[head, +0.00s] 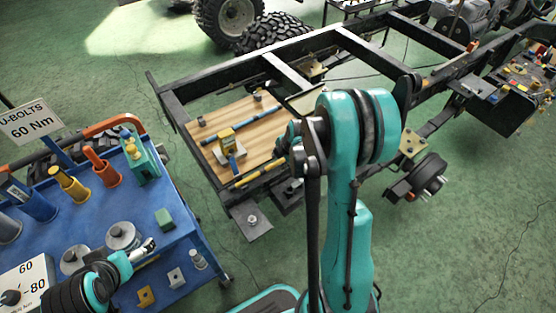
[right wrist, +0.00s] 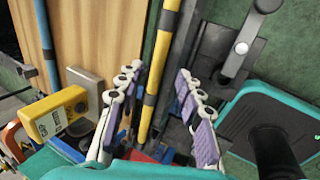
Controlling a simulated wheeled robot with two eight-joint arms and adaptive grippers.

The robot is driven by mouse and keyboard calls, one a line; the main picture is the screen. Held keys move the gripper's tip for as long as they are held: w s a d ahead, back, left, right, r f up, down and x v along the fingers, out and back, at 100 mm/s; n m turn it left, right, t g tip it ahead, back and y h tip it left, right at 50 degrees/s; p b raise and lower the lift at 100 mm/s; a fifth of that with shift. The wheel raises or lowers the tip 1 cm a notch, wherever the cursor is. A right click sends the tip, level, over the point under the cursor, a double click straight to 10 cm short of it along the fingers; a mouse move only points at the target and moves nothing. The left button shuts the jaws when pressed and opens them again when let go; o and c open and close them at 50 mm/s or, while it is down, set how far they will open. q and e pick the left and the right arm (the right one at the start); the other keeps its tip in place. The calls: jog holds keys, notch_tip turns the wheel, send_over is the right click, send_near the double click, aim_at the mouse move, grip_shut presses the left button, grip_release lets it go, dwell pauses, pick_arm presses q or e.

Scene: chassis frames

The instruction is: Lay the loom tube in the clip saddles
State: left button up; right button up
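A yellow tube with dark bands (head: 259,174) lies along the near edge of the wooden board on the chassis frame. In the head view my right arm largely hides this gripper (head: 286,147). A blue tube with dark bands (head: 229,123) lies farther back on the board. I cannot make out the clip saddles clearly. My left gripper (head: 146,248) is over the blue cart.
A yellow meter (head: 227,137) stands on the wooden board (head: 206,147); it also shows in the right wrist view (right wrist: 57,112). The blue cart (head: 180,245) holds tools, discs and small blocks. Dark frame rails (head: 365,50) surround the board.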

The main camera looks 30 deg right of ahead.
jog(key=s+a+r+m+p, duration=0.1)
jog(key=s+a+r+m, duration=0.2)
jog(key=r, duration=0.3)
jog(key=s+a+r+m+t+p, duration=0.1)
jog(key=s+a+r+m, duration=0.2)
jog(key=r, duration=0.3)
jog(key=s+a+r+m+p, duration=0.1)
jog(key=s+a+r+m, duration=0.2)
jog(key=r, duration=0.3)
jog(key=s+a+r+m+t, duration=0.1)
jog(key=s+a+r+m, duration=0.2)
jog(key=s+a+m, duration=0.3)
jog(key=s+m, duration=0.2)
jog(key=m, duration=0.2)
jog(key=shift+s+a+r+t, duration=0.2)
jog(key=shift+s+a+t, duration=0.1)
jog(key=shift+s, duration=0.05)
